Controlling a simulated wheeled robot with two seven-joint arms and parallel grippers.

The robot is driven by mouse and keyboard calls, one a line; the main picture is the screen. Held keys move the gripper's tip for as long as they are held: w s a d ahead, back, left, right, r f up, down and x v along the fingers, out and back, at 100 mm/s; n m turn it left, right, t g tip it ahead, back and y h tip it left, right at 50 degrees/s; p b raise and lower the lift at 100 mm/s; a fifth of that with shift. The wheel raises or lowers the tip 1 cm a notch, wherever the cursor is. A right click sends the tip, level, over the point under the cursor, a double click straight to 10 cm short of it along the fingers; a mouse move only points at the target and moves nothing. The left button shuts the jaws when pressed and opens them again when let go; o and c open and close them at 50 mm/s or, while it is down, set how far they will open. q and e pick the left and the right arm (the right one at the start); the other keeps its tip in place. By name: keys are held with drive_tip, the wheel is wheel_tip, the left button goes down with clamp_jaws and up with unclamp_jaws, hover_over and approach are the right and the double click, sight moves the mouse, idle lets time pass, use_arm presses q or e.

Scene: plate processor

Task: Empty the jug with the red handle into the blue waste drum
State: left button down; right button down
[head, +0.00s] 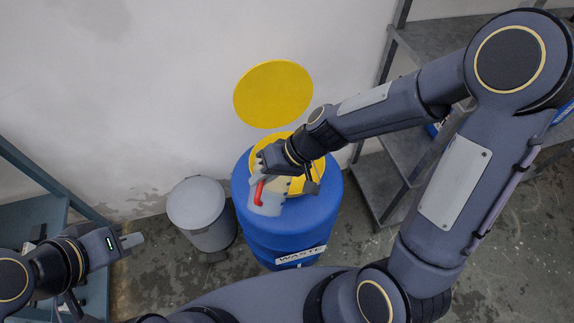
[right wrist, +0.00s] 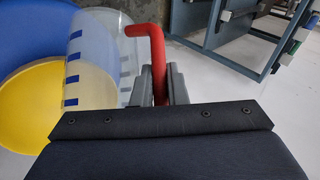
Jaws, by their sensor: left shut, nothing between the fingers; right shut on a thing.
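The clear jug (head: 268,203) hangs above the front part of the blue waste drum (head: 262,238), by its yellow funnel-like top (head: 247,180). My right gripper (right wrist: 160,88) is shut on its red handle (right wrist: 157,55). In the right wrist view the jug body (right wrist: 103,48) shows blue marks and lies left of the handle, over blue and yellow surfaces. A pale yellowish area shows in it; I cannot tell whether it is liquid or the yellow seen through. The jug's exact tilt is unclear. My left gripper (head: 134,240) is shut and empty at the lower left, away from the drum.
A yellow round lid (head: 273,94) stands raised behind the drum by the wall. A grey bin (head: 197,205) stands left of the drum. Grey shelving (head: 385,185) stands right of it. A blue-grey rack (head: 32,212) is at the far left.

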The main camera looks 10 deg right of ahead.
sight(257, 197)
drive_tip(key=s+a+t+h, duration=0.1)
drive_tip(key=s+a+n+t, duration=0.1)
drive_tip(key=s, duration=0.1)
drive_tip(key=shift+s+t+h, duration=0.15)
drive_tip(key=shift+t+h, duration=0.15)
drive_tip(key=shift+h, duration=0.1)
use_arm(q)
drive_tip(key=shift+f, duration=0.55)
use_arm(e)
drive_tip(key=s+a+f+n+t+h, duration=0.2)
drive_tip(key=s+a+f+t, duration=0.1)
drive_tip(key=s+f+t, duration=0.1)
drive_tip(key=shift+s+f+t+h, duration=0.15)
drive_tip(key=shift+f+t+h, duration=0.15)
drive_tip(key=shift+h, duration=0.1)
